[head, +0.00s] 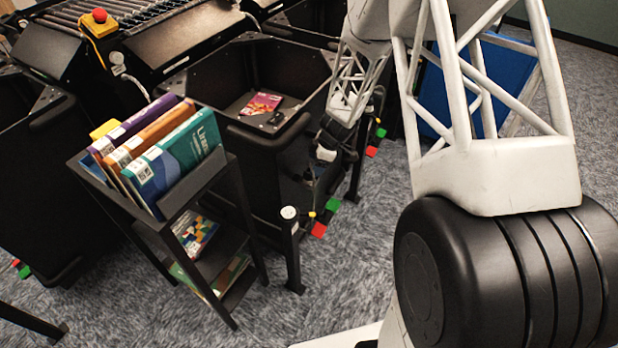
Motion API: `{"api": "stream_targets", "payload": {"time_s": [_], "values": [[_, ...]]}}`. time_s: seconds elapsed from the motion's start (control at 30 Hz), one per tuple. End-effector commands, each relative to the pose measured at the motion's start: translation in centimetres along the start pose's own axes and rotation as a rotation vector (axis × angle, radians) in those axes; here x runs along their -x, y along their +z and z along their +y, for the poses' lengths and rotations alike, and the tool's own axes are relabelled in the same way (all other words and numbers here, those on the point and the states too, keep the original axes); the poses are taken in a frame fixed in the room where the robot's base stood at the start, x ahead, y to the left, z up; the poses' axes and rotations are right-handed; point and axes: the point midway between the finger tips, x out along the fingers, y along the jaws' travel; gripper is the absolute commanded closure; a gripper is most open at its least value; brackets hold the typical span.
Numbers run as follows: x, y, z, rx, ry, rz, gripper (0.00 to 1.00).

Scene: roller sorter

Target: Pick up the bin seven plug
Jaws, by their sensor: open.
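My gripper (313,180) hangs at the end of my arm in the middle of the view, beside the front right side of an open black bin (205,97). It points down, small and dark against the bin. Its jaws are open, and I see nothing held between them. A short black post (291,245) with a round pale top stands on the carpet just left of and below the gripper. A small yellow piece (312,214) shows just right of the post top, below the gripper. I cannot tell whether it is the bin seven plug. No bin number is readable.
A black book cart (185,205) with several upright books stands left of the post. A pink book (261,103) lies inside the bin. A roller conveyor (110,12) with a red stop button (99,15) is behind.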

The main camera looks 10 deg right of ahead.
Motion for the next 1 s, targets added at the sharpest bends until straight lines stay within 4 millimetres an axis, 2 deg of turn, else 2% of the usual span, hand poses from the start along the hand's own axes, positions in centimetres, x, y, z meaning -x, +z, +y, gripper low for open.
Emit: {"api": "stream_targets", "payload": {"time_s": [0.6, 1.0], "values": [[-4.8, 0.2, -0.3, 0.0, -0.001, -0.001, 0.27], [-5.1, 0.2, -0.3, 0.0, 0.0, 0.0, 0.27]]}}
